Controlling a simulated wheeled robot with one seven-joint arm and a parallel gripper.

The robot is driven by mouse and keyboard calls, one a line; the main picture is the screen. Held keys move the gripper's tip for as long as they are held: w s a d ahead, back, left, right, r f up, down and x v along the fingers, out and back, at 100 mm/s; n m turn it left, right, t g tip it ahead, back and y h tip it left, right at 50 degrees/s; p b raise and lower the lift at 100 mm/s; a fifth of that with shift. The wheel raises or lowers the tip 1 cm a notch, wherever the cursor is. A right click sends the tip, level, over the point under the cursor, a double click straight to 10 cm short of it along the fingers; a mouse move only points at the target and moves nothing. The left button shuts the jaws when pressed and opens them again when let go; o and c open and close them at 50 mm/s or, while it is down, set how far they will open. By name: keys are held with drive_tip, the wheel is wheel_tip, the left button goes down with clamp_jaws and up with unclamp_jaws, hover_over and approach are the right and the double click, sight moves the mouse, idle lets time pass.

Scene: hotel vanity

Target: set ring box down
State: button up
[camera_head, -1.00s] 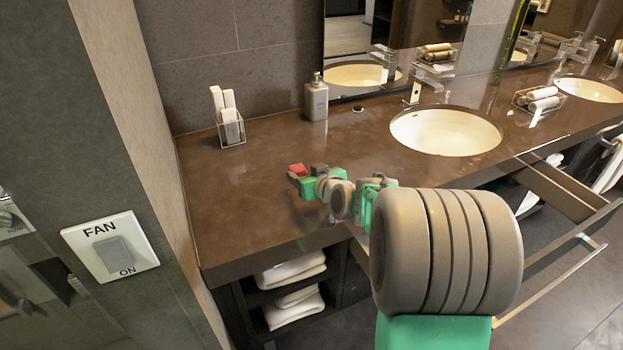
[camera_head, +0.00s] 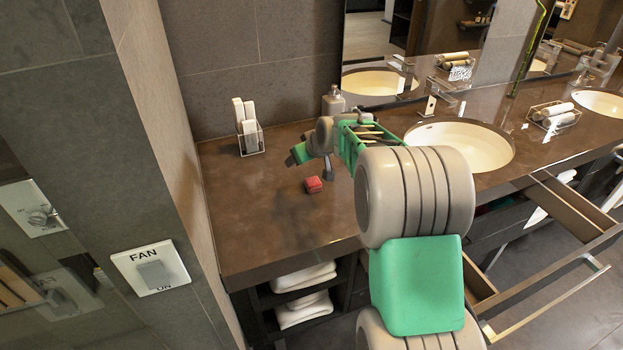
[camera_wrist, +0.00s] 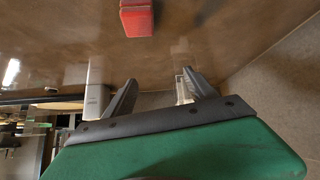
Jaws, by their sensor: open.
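The red ring box (camera_head: 313,185) sits on the brown vanity counter (camera_head: 262,222), toward its left part. It also shows at the top of the wrist view (camera_wrist: 137,19), beyond and apart from the fingertips. My gripper (camera_head: 308,164) is above the counter, behind and a little above the box in the head view. In the wrist view its two fingers (camera_wrist: 163,88) are spread apart with nothing between them. In the head view my arm hides part of the counter and most of the soap dispenser.
A clear holder with white rolled items (camera_head: 248,130) stands at the back left. A soap dispenser (camera_head: 333,100) is behind my arm. A sink (camera_head: 462,145) lies to the right, with an open drawer (camera_head: 570,205) below. The counter's front left is clear.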

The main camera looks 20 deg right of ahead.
wheel_tip(320, 180, up, 2)
drive_tip(key=s+d+m+g, duration=0.1)
drive_tip(key=d, duration=0.2)
drive_tip(key=m+g+h, duration=0.1)
drive_tip(key=g, duration=0.2)
approach(313, 181)
drive_tip(key=f, duration=0.2)
drive_tip(key=shift+m, duration=0.3)
drive_tip(key=p+x, duration=0.1)
drive_tip(key=x, duration=0.2)
drive_tip(key=p+x, duration=0.1)
drive_tip(key=x, duration=0.3)
drive_tip(key=shift+w+r, duration=0.15)
drive_tip(key=shift+w, duration=0.2)
clamp_jaws()
